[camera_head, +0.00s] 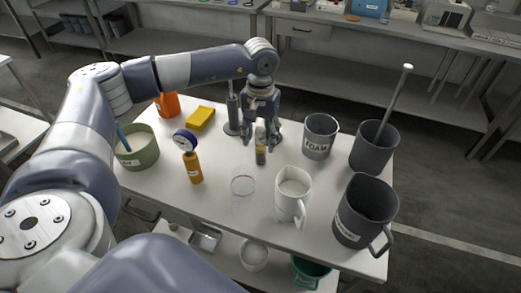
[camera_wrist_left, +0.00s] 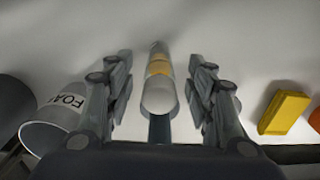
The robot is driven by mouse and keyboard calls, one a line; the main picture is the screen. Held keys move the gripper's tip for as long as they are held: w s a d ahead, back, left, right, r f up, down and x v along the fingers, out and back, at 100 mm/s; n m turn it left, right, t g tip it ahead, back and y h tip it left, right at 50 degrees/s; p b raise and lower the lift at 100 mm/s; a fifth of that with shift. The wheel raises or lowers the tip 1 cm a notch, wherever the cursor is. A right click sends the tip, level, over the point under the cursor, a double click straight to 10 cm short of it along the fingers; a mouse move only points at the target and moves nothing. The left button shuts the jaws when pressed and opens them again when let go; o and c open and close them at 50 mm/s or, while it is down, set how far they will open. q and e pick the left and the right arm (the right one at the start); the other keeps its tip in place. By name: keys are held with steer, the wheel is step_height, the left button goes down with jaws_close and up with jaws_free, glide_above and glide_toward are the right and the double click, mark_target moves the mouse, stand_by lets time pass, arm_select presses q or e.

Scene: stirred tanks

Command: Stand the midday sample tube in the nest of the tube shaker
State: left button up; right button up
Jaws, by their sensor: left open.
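A slim sample tube (camera_head: 261,157) with a yellow-orange band and a dark lower part stands on the white table in the head view. I cannot read a label that says whether it is the midday one. My left gripper (camera_head: 260,146) reaches down from above, open, with its fingers on either side of the tube. In the left wrist view the tube (camera_wrist_left: 159,92) lies between the open fingers (camera_wrist_left: 159,70), with gaps on both sides. I cannot identify the tube shaker or its nest in these views. My right gripper is not in view.
A FOAM beaker (camera_head: 318,137), white jug (camera_head: 293,195), dark jug (camera_head: 365,210) and dark bucket (camera_head: 374,148) stand to the right. A clear dish (camera_head: 243,186) lies in front.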

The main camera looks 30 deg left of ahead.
arm_select(q)
jaws_close()
steer(key=shift+r, duration=0.1)
